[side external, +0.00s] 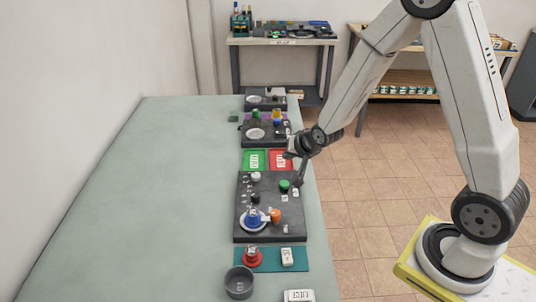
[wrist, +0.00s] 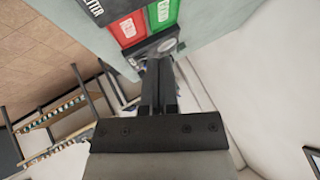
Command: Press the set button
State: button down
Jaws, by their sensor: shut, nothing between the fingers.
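I cannot read which control is labelled set. A dark panel (side external: 246,232) on the green-grey table carries a green round button (side external: 284,185), a blue knob (side external: 253,218), an orange knob (side external: 275,215) and small white pieces. My gripper (side external: 297,184) points down at the panel's right edge, just right of the green button; contact cannot be told. In the wrist view my gripper (wrist: 160,64) is shut and empty, and the green button is not seen.
Behind the panel are a green tile (side external: 254,160) and a red tile (side external: 281,160), then more dark panels. A red knob (side external: 252,257), white device (side external: 287,256) and dark cup (side external: 239,282) stand in front. The table's left side is clear.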

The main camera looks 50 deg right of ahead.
aim_at(285, 185)
jog(key=shift+w+d+f+m+t, duration=0.2)
jog(key=shift+w+d+f+m, duration=0.1)
jog(key=shift+w+d+m, duration=0.15)
jog(key=shift+w+d+f+m+t, duration=0.25)
jog(key=shift+w+m, duration=0.1)
jog(key=shift+w, duration=0.15)
jog(key=shift+f, duration=0.1)
jog(key=shift+f, duration=4.3)
jog(key=shift+f, duration=0.9)
jog(key=shift+r, duration=0.95)
jog(key=shift+r, duration=0.15)
jog(key=shift+r, duration=2.35)
